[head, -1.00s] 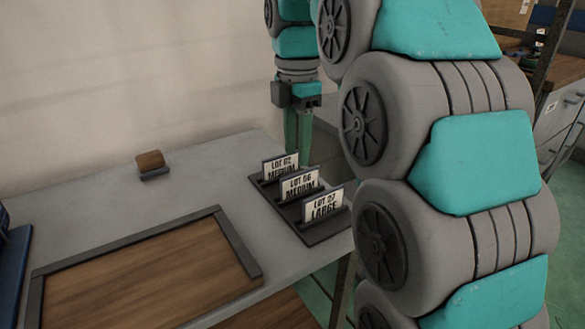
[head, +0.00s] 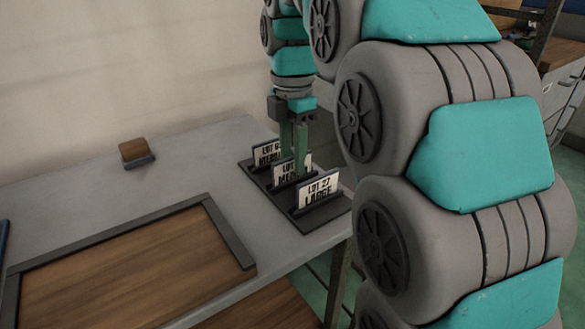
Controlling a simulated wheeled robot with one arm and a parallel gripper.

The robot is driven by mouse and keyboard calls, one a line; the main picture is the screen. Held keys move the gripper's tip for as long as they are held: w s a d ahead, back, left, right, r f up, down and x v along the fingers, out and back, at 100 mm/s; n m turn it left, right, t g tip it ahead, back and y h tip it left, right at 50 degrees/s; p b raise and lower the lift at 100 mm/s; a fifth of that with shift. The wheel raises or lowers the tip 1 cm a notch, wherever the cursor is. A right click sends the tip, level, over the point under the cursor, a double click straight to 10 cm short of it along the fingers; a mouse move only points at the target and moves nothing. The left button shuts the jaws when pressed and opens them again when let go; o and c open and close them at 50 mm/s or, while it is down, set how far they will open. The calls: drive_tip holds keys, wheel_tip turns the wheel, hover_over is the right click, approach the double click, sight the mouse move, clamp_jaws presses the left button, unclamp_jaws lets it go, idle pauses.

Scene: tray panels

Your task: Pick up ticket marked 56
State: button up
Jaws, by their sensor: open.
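Three white tickets stand in slots of a dark holder (head: 325,218) at the table's right end. The middle ticket (head: 283,173) is partly covered by my gripper; "LOT" and part of "MEDIUM" show now, and its number, hidden now, looked like 56 a second ago. The front ticket (head: 318,189) reads LOT 27 LARGE. The back ticket (head: 266,155) is a MEDIUM one, its number partly covered. My gripper (head: 294,164) points down, open, with its green fingers at the middle ticket's upper part. I cannot tell whether the fingers straddle or touch it.
A dark-framed wooden tray (head: 228,237) lies at the table's front left. A small brown block on a dark base (head: 136,153) stands near the back. The grey table top (head: 195,170) between them and the holder is clear. A wall rises behind.

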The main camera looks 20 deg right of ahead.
drive_tip(key=shift+f, duration=0.65)
clamp_jaws()
idle(0.9)
